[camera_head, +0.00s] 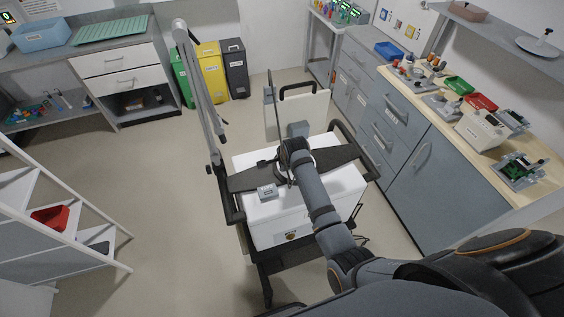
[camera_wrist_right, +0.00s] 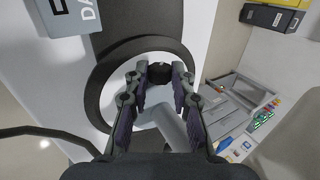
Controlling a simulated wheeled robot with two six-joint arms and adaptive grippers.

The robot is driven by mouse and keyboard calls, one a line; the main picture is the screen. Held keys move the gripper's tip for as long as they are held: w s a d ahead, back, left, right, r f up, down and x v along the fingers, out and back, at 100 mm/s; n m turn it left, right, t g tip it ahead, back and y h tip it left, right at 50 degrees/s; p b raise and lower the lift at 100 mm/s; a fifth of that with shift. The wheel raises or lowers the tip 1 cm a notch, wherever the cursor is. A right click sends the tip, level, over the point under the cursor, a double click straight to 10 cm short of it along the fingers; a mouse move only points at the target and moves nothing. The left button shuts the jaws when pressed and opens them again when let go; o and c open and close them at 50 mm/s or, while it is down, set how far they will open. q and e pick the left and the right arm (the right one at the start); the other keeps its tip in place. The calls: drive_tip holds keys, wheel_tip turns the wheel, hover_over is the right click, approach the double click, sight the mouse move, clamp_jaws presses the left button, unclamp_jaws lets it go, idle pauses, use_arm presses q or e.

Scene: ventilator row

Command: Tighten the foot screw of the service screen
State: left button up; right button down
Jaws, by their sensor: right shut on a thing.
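In the right wrist view the fingertips of my right gripper (camera_wrist_right: 160,73) are closed around a small dark round knob (camera_wrist_right: 160,68), which appears to be the foot screw. The knob lies within a broad dark ring on a white surface. In the head view my right arm reaches over the white-topped cart (camera_head: 275,222) and hides the knob and most of the gripper. A thin upright panel (camera_head: 273,112), seen nearly edge-on, stands beside the gripper and may be the service screen; I cannot tell for certain. My left gripper is not in view.
A small grey labelled block (camera_head: 267,192) sits on the cart top, left of my right arm. A tall jointed grey arm (camera_head: 203,100) rises at the cart's left. A workbench (camera_head: 537,170) with several devices lines the right. Open floor lies left of the cart.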

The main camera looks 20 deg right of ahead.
drive_tip(key=shift+s+f+t, duration=0.25)
drive_tip(key=shift+t, duration=0.55)
drive_tip(key=shift+f+t+b, duration=0.15)
drive_tip(key=shift+t+b, duration=0.55)
drive_tip(key=shift+b, duration=0.05)
drive_tip(key=shift+s+t+b, duration=0.15)
drive_tip(key=shift+t+b, duration=0.55)
drive_tip(key=shift+t, duration=0.1)
drive_tip(key=shift+t+b, duration=0.3)
drive_tip(key=c, duration=1.1)
unclamp_jaws()
drive_tip(key=shift+v, duration=4)
